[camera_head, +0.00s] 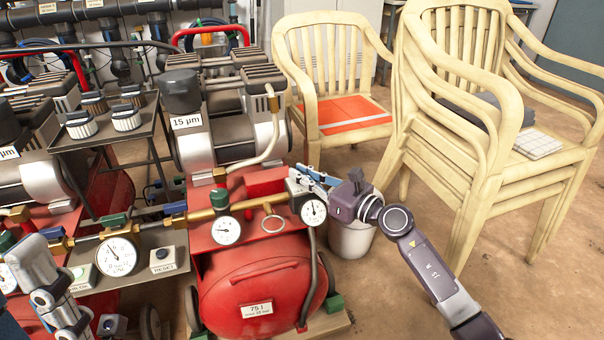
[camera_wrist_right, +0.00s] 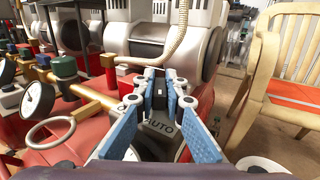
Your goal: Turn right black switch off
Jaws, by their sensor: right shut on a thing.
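The red compressor (camera_head: 255,285) on the right, with a 75 l label, carries a grey control box marked AUTO (camera_wrist_right: 163,128). The black switch (camera_wrist_right: 160,92) on this box shows in the right wrist view as a small dark shape between the fingertips. My right gripper (camera_wrist_right: 160,84), with blue fingers, is shut on it; its exact turn angle is hard to see. In the head view the right gripper (camera_head: 303,178) reaches in beside the gauges, and the switch is hidden there. A part of my left arm (camera_head: 45,275) is at the lower left; its fingers cannot be made out clearly.
A pressure gauge (camera_head: 314,211) and a brass pipe (camera_head: 262,202) sit close to the right gripper. A grey hose (camera_head: 268,150) curves above it. A white bucket (camera_head: 352,240) and cream plastic chairs (camera_head: 465,150) stand to the right. Open floor lies at the front right.

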